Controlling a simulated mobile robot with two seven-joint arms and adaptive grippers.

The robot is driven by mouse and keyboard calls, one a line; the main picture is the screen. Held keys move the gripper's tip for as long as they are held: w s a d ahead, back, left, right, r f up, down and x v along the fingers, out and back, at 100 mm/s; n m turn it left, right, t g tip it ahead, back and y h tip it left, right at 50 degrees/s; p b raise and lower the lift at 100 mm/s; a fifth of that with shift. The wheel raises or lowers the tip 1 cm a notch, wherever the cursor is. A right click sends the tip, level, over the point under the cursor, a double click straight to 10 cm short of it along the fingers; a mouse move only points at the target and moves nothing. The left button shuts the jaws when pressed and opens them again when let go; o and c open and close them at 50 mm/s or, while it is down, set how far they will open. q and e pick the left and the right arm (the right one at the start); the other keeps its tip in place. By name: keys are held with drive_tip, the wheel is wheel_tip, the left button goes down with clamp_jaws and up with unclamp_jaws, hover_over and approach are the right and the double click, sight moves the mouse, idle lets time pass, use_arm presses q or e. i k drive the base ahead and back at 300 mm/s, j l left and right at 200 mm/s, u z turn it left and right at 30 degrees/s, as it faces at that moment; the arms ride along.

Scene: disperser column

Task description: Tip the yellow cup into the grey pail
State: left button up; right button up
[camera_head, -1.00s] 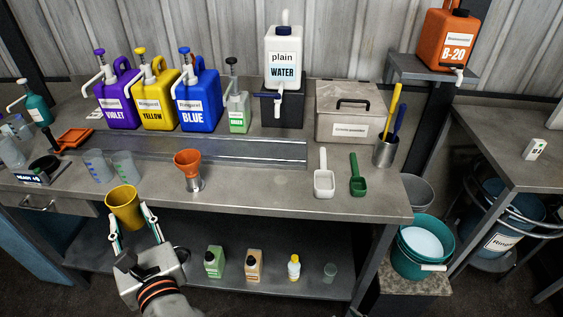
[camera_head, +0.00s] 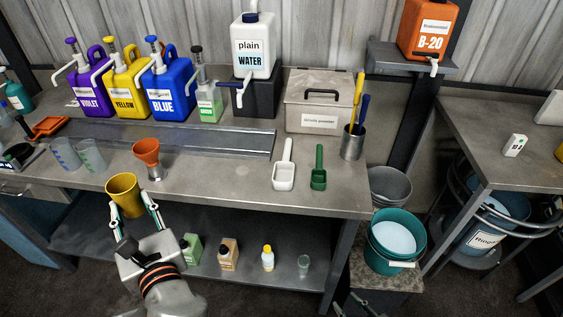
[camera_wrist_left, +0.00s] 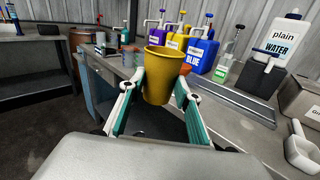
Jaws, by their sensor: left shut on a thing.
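The yellow cup (camera_head: 125,197) is upright between the fingers of my left gripper (camera_head: 136,219), which is shut on it. It is held in front of the bench's front edge. The left wrist view also shows the cup (camera_wrist_left: 161,82) upright between both fingers; its contents cannot be made out. The grey pail (camera_head: 390,184) stands right of the bench, partly hidden behind a teal bucket (camera_head: 397,238) with pale contents. The cup is far to the left of the pail. Part of my right gripper (camera_head: 352,303) shows at the bottom edge, below the teal bucket; its opening is unclear.
The bench (camera_head: 220,185) carries an orange funnel (camera_head: 146,152), a white scoop (camera_head: 285,172), a green scoop (camera_head: 319,174) and several pump jugs. Small bottles stand on its lower shelf. A second table (camera_head: 480,130) is at the right. Free space lies before the bench.

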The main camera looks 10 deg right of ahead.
sight(389, 186)
drive_tip(key=l, duration=0.7)
drive_tip(key=l+u, duration=0.1)
drive_tip(key=l, duration=0.55)
drive_tip(key=k+l, duration=0.1)
drive_tip(key=l, duration=0.6)
drive_tip(key=l+u, duration=0.1)
drive_tip(key=l, duration=0.55)
drive_tip(key=k+l, duration=0.15)
drive_tip(key=l, duration=0.5)
drive_tip(key=i+l+u, duration=0.05)
